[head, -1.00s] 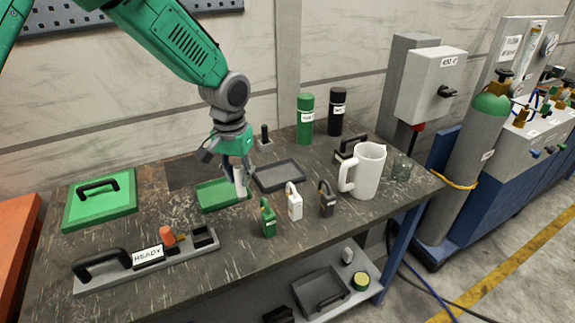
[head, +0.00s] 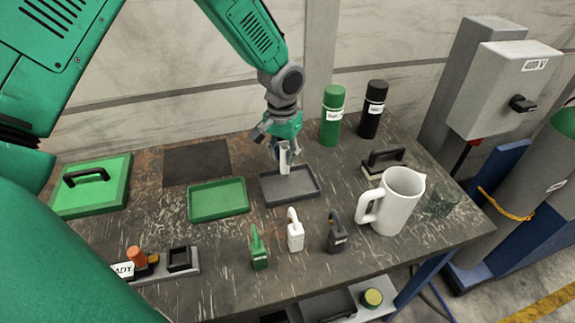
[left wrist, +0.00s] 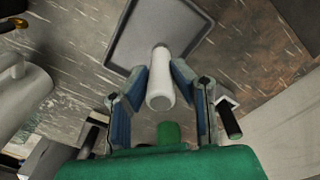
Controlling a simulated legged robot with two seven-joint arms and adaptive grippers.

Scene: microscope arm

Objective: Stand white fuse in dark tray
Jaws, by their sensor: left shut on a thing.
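My left gripper (head: 284,158) is shut on the white fuse (head: 283,152), a white cylinder held roughly upright at the dark tray. The fuse also shows between the blue-padded fingers in the left wrist view (left wrist: 160,82). The dark tray (head: 303,191) is a shallow grey rectangle on the bench, and part of it shows beyond the fuse in the left wrist view (left wrist: 135,42). I cannot tell whether the fuse's lower end touches the tray floor. My right gripper is not in view.
A green tray (head: 218,199) lies left of the dark tray. Green (head: 259,250), white (head: 295,233) and black (head: 336,233) padlocks stand in front. A white jug (head: 397,203) is at right. Green (head: 332,117) and black (head: 372,110) canisters stand behind.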

